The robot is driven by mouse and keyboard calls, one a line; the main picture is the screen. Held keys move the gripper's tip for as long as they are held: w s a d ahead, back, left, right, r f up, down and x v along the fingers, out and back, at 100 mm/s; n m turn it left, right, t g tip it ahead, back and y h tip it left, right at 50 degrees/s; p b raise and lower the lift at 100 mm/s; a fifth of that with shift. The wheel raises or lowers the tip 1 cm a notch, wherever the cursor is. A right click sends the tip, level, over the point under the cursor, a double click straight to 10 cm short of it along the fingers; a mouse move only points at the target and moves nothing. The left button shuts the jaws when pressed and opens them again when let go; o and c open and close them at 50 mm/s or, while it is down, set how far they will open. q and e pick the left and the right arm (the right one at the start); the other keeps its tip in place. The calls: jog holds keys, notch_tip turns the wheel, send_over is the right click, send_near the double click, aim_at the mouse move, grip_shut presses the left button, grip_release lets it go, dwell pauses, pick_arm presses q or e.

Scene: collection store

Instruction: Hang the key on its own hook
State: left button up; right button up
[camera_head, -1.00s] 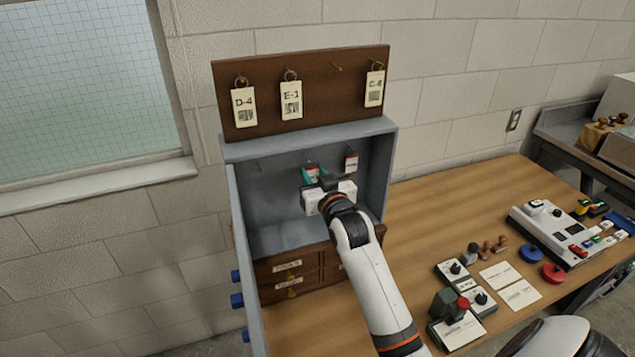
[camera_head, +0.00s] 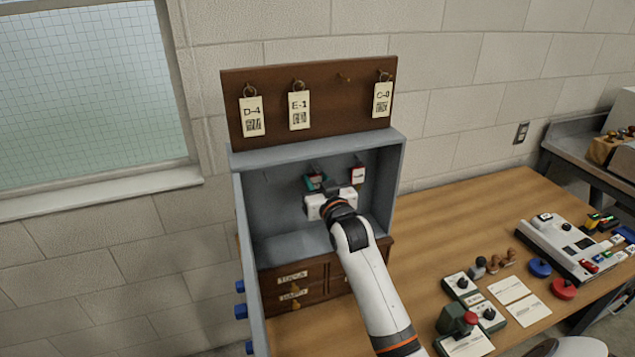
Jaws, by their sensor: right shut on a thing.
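The open grey key cabinet (camera_head: 400,165) stands at the back left of the table. My right gripper (camera_head: 331,189) reaches inside it, close to the back wall, and is shut. A key with a teal tag (camera_head: 314,182) shows at its fingertips; the gripper hides most of it, so I cannot tell whether it touches a hook. A red-and-white tag (camera_head: 358,174) hangs on the back wall just right of the gripper. The hooks behind the gripper are too small or hidden to make out. My left gripper is not in view.
Wooden drawers (camera_head: 292,283) fill the cabinet's bottom. The table (camera_head: 440,225) holds stamps, ink pads and a grey device (camera_head: 568,244).

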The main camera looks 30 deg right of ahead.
jog(key=o, duration=1)
jog(key=shift+o, duration=0.2)
jog(key=shift+s+a+f, duration=0.1)
jog(key=shift+s+f, duration=0.05)
jog(key=shift+s, duration=0.4)
jog(key=b+v, duration=0.3)
jog(key=v, duration=0.8)
jog(key=shift+a, duration=0.1)
